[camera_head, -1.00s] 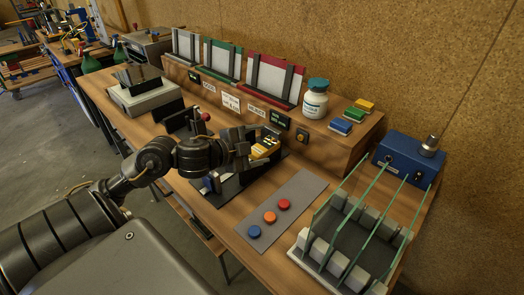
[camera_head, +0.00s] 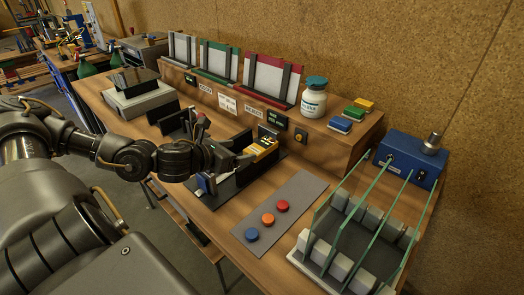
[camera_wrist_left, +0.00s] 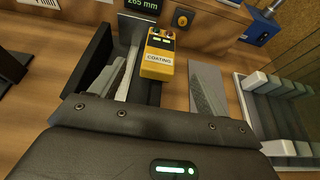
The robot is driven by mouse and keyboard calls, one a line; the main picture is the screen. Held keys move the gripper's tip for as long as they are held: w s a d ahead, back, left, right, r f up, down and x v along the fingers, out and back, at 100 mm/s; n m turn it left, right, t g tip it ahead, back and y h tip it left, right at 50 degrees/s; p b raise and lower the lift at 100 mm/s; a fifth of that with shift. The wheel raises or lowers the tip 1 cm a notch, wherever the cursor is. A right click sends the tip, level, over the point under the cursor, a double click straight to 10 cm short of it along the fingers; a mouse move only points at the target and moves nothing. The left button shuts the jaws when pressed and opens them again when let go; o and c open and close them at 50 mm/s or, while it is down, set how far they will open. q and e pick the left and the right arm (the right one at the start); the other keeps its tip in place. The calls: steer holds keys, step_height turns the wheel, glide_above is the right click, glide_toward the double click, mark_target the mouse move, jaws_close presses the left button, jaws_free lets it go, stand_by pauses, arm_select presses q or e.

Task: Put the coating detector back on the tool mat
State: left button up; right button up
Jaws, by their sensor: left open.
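The coating detector is a yellow block (camera_head: 262,151) with a dark top part. In the left wrist view the yellow detector (camera_wrist_left: 158,56) shows its "COATING" label, just beyond the fingers. A dark mat (camera_wrist_left: 148,92) lies under and in front of it; I take it for the tool mat, though the arm covers much of it in the head view. My left gripper (camera_head: 240,158) is open and close to the detector's near side. In the left wrist view its fingers stand apart, with nothing clearly clamped between them. My right gripper is out of view.
A grey strip (camera_head: 292,193) with blue, orange and red buttons lies to the right. A rack with glass panes (camera_head: 310,245) stands at lower right, before a blue box (camera_head: 408,160). A wooden ledge (camera_head: 345,145) with a white bottle (camera_head: 314,100) runs behind. Bare tabletop shows between strip and rack.

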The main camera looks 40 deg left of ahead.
mark_target(259, 146)
arm_select(q)
steer(key=shift+w+f+p, duration=0.1)
steer(key=shift+w+p, duration=0.35)
steer(key=shift+w, duration=0.05)
steer(key=p+x, duration=0.1)
steer(key=x, duration=0.3)
steer(key=shift+p, duration=0.35)
steer(key=shift+w+f, duration=0.25)
steer(key=shift+w, duration=0.2)
steer(key=p+x, duration=0.2)
steer(key=x, duration=0.2)
steer(key=shift+w+d+p, duration=0.1)
steer(key=shift+w+p, duration=0.1)
steer(key=shift+p, duration=0.15)
steer(key=shift+w+f, duration=0.2)
steer(key=shift+s, duration=0.1)
steer(key=shift+c, duration=0.3)
